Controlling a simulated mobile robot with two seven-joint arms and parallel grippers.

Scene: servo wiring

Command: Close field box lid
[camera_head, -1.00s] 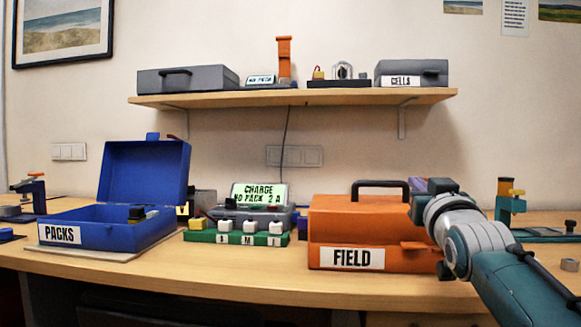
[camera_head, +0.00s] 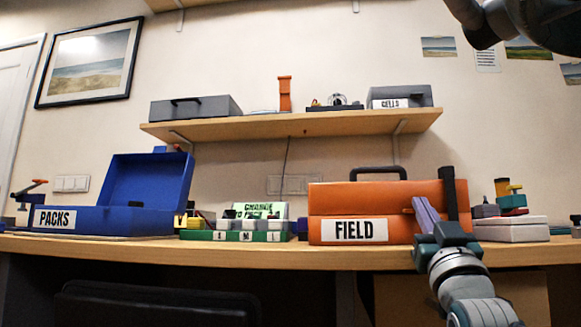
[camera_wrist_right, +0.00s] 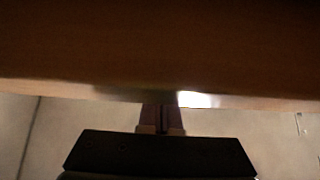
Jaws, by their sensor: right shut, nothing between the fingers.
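The orange field box (camera_head: 330,205) stands on the bench right of centre, with a white FIELD label on its front. Its lid (camera_head: 335,196) lies down over the base, with a black handle on top. I cannot tell whether it is fully seated. An orange latch tab juts from the front, partly hidden by my right gripper. My right gripper (camera_head: 419,203) is upright at the right part of the box front, its purple fingers shut and empty. In the right wrist view its fingertips (camera_wrist_right: 161,107) are just below a large brown surface; contact is unclear. My left gripper is out of view.
An open blue PACKS box (camera_head: 90,220) stands at the left. A green block strip (camera_head: 235,236) and a charger display (camera_head: 260,211) sit between the boxes. A white box (camera_head: 510,230) is at the right. A shelf (camera_head: 300,124) holds grey boxes above.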

